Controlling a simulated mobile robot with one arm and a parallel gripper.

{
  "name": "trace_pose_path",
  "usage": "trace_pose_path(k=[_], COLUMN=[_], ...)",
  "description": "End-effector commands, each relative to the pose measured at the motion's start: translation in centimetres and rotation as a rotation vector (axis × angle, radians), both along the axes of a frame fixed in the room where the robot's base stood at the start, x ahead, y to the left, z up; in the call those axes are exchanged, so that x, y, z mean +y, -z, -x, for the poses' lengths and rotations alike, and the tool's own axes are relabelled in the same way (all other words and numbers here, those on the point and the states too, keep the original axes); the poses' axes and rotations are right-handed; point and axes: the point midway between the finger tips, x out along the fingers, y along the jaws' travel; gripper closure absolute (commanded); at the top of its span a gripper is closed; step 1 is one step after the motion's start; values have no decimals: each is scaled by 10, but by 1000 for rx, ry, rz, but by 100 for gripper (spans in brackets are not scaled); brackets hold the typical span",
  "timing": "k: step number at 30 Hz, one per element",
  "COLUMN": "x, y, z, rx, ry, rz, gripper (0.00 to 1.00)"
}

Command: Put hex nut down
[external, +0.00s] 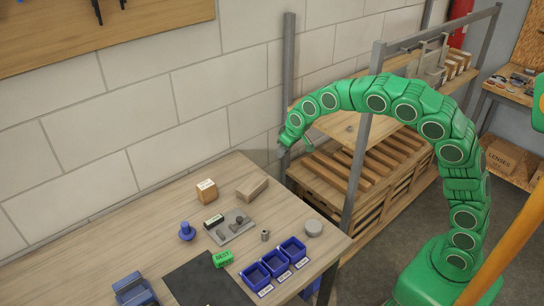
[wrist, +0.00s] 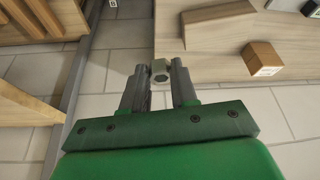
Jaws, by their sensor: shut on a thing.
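A grey hex nut (wrist: 160,70) is held between the fingertips of my gripper (wrist: 159,77) in the wrist view. The gripper is shut on it. In the external view my gripper (external: 281,151) hangs near the wall by the far end of the wooden table, and the nut is too small to make out there. In the wrist view the table (wrist: 285,22) lies beyond the nut, with its edge close to the fingertips. The nut is held clear of the tabletop.
A shelf post (external: 362,150) rises to the right.

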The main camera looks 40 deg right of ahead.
Motion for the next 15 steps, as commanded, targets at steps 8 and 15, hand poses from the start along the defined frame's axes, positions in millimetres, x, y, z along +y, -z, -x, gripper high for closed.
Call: trace_pose_path(k=[8,15], x=[-66,-118], y=[-7,-10], z=[35,73], rx=[-2,-1], ry=[163,310], rz=[0,1], gripper=[100,100])
